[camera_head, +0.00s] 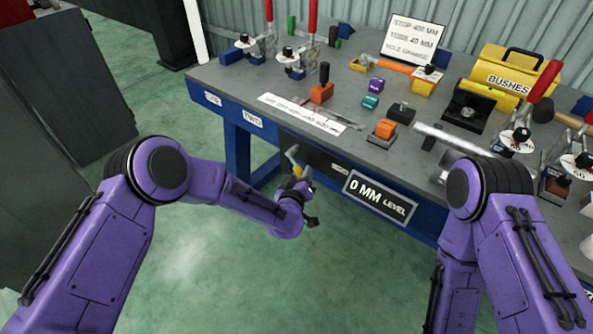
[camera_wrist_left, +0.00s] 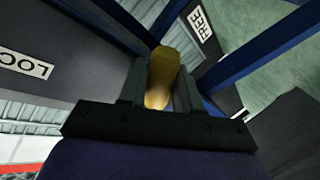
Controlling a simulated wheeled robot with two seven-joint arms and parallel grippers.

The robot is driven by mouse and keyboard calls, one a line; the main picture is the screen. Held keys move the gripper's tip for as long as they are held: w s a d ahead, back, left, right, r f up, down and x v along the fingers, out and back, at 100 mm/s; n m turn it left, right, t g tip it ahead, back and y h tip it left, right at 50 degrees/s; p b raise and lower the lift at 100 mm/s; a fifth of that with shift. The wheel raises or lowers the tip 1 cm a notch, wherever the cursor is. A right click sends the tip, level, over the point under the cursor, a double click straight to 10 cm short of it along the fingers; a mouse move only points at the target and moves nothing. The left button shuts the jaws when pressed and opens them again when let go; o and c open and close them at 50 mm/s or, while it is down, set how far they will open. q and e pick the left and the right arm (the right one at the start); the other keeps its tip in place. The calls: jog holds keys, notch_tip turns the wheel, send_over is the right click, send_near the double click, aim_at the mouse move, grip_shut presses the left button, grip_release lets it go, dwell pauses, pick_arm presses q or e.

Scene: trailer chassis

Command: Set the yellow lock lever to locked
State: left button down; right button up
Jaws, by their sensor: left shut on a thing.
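The yellow lock lever (camera_head: 291,154) is on the dark panel at the bench's front, below the top. It shows close up in the left wrist view (camera_wrist_left: 164,72), standing between the two fingers. My left gripper (camera_head: 297,168) is shut on the lever, and its fingers also show in the left wrist view (camera_wrist_left: 160,88). The lever's pivot is hidden. My right arm shows at the right, but its gripper is not visible.
The grey bench top (camera_head: 235,78) holds several clamps with red handles, small coloured blocks and a yellow BUSHES box (camera_head: 505,75). A 0 MM LEVEL sign (camera_head: 380,197) is on the bench front, right of the lever. Green floor is open in front.

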pick_arm(q)
jog(key=c, duration=1.2)
grip_release()
jog(key=shift+o, duration=0.2)
jog(key=shift+s, duration=0.1)
jog(key=v, duration=1)
jog(key=shift+s, duration=0.15)
